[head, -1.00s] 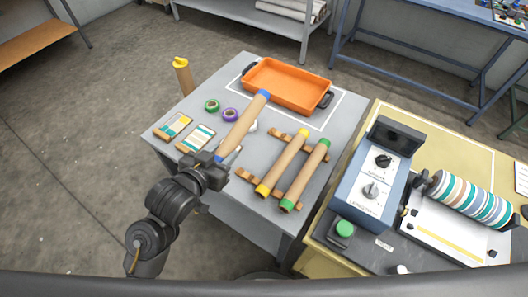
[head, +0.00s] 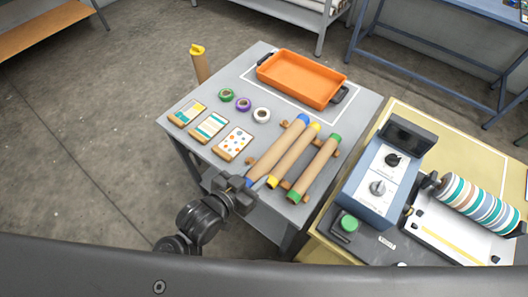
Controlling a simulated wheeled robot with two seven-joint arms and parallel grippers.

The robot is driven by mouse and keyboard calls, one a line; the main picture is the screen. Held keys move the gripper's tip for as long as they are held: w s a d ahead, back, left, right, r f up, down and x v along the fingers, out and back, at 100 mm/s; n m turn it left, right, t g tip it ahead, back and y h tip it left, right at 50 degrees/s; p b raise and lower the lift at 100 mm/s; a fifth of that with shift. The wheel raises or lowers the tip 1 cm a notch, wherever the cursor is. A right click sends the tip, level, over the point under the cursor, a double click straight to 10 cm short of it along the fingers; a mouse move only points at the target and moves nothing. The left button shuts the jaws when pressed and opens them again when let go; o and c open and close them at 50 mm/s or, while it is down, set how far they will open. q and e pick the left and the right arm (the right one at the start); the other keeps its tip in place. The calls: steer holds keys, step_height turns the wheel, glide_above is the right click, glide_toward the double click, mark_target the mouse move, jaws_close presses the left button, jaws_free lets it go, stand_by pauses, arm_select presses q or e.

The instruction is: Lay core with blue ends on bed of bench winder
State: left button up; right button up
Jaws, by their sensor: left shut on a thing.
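A brown core with blue ends (head: 276,152) is in my left gripper (head: 247,187), which is shut on it near its near blue end. The core lies alongside the yellow-ended core (head: 293,155), over the left part of the wooden rack (head: 285,186); I cannot tell whether it rests on the rack or is just above it. A green-ended core (head: 314,169) lies on the rack's right. The blue control box with dials (head: 377,180), the pale bed (head: 437,226) and striped roll (head: 477,204) stand at the right. My right gripper is not in view.
An orange tray (head: 301,79) stands at the back of the grey table (head: 225,95). Several tape rolls and patterned cards (head: 208,127) lie at its left. A green button (head: 348,223) sits before the control box.

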mark_target(255, 160)
arm_select(q)
steer(key=w+f, duration=0.2)
steer(key=w, duration=0.1)
steer(key=w+f+p, duration=0.1)
steer(key=w+f, duration=0.1)
steer(key=w, duration=0.2)
steer(key=w+f+p, duration=0.1)
steer(key=w+f, duration=0.2)
steer(key=shift+w+a, duration=0.15)
steer(key=shift+a, duration=0.1)
steer(key=shift+w+f, duration=0.5)
steer(key=shift+f, duration=0.15)
steer(key=shift+w+f+p, duration=0.2)
steer(key=shift+f+p, duration=0.1)
steer(key=shift+f, duration=0.85)
steer(key=shift+f+p, duration=0.2)
steer(key=shift+p, duration=0.1)
steer(key=shift+f, duration=0.2)
steer(key=shift+a, duration=0.1)
